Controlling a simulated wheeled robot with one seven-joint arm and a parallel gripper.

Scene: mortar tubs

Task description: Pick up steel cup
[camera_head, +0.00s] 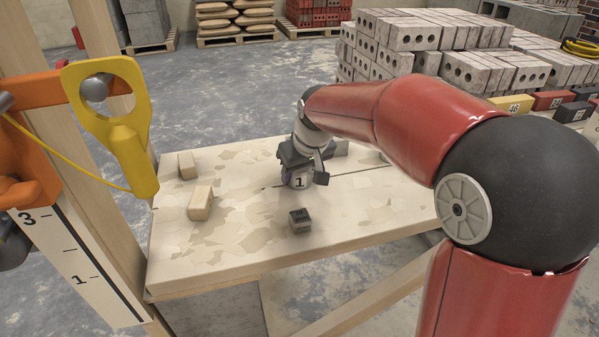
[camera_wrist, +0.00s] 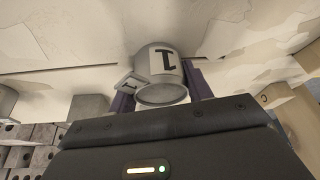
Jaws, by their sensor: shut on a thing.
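The gripper is shut on the cup. Whether the cup's base touches the table cannot be told.
A small dark grey block (camera_head: 300,220) lies just in front of the cup. Two pale wooden blocks, one nearer (camera_head: 200,203) and one farther (camera_head: 187,165), lie to the left.

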